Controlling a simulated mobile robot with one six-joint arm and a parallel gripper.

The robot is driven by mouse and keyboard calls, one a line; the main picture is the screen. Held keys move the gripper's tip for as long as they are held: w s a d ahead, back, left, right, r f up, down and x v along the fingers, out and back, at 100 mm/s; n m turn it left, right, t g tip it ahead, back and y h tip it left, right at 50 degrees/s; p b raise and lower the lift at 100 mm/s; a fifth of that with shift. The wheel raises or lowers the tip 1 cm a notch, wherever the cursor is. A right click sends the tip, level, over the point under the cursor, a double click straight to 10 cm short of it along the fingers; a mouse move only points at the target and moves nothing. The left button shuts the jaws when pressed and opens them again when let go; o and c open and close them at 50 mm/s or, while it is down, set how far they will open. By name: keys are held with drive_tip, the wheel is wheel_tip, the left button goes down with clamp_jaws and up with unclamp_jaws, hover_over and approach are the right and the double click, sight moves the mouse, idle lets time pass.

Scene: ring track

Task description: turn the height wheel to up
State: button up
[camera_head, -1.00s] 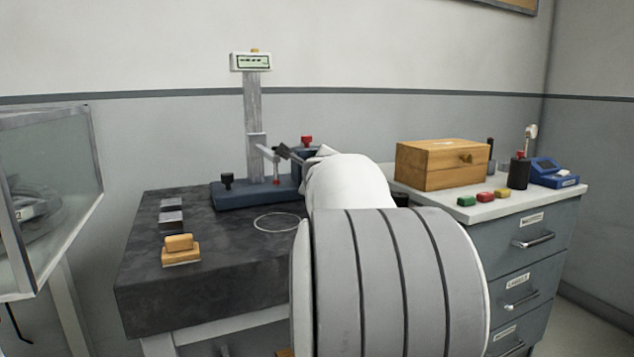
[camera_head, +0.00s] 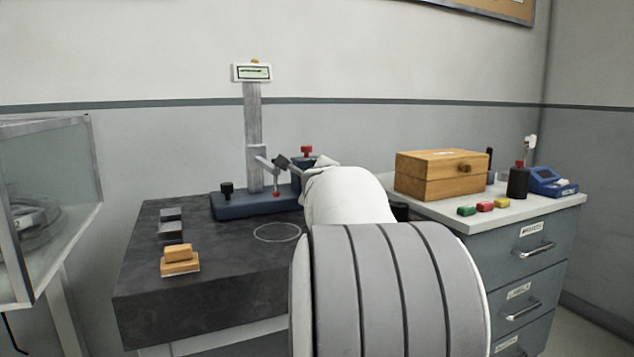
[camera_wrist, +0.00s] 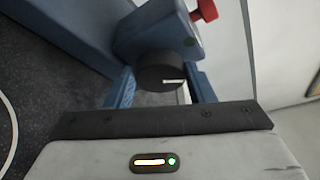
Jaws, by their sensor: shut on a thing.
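The height wheel (camera_wrist: 158,73) is a black round knob with a white mark, on the blue housing of the gauge stand. In the wrist view it sits between the blue fingers of my gripper (camera_wrist: 163,82), which is shut on it. The white mark points to the right in that view. A red knob (camera_wrist: 205,10) tops the housing; it also shows in the head view (camera_head: 306,150). The gauge stand (camera_head: 253,120) has a grey column, a blue base and a display (camera_head: 252,72) too small to read. My arm hides the wheel and gripper in the head view.
The stand is on a dark stone slab (camera_head: 215,290) with grey blocks (camera_head: 171,228) and a wooden block (camera_head: 179,260) at left. A drawer cabinet (camera_head: 520,255) at right carries a wooden box (camera_head: 440,175). A glass case (camera_head: 45,200) stands far left.

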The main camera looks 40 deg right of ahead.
drive_tip(key=shift+w+a+r, duration=0.1)
drive_tip(key=shift+a+r, duration=0.1)
drive_tip(key=o, duration=0.7)
drive_tip(key=shift+c, duration=0.2)
drive_tip(key=shift+o, duration=1.4)
drive_tip(key=shift+f, duration=0.1)
